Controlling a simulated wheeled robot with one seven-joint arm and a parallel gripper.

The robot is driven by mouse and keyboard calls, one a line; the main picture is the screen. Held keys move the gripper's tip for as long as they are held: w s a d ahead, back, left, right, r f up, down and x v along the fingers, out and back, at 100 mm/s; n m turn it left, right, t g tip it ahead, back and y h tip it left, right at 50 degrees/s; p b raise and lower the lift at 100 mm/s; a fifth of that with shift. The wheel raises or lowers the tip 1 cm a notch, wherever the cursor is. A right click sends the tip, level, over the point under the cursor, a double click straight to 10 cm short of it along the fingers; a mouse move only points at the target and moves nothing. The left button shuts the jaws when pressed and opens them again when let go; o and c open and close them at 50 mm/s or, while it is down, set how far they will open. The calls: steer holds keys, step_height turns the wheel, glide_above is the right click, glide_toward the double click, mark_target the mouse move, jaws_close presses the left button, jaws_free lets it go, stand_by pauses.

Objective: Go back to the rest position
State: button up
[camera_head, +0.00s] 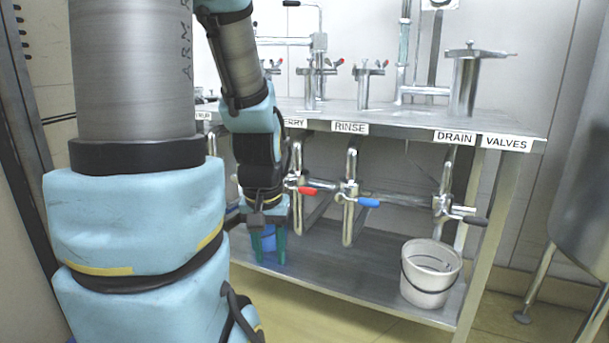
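My gripper (268,252) points down over the lower shelf, below the left part of the rack. Its two teal fingers stand apart, with a blue object (268,239), perhaps a cup, showing between them. I cannot tell whether the fingers press on it or it stands behind them. My arm hides much of the left side of the rack.
The metal rack (400,114) has labels RINSE, DRAIN and VALVES. Valves with a red handle (307,191) and a blue handle (369,202) are close right of my gripper. A white bucket (430,290) stands on the lower shelf. A steel tank (587,190) is at right.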

step_height(320, 180, up, 28)
steer(key=p, duration=2.6)
steer(key=shift+d+f, duration=0.1)
steer(key=shift+d, duration=0.05)
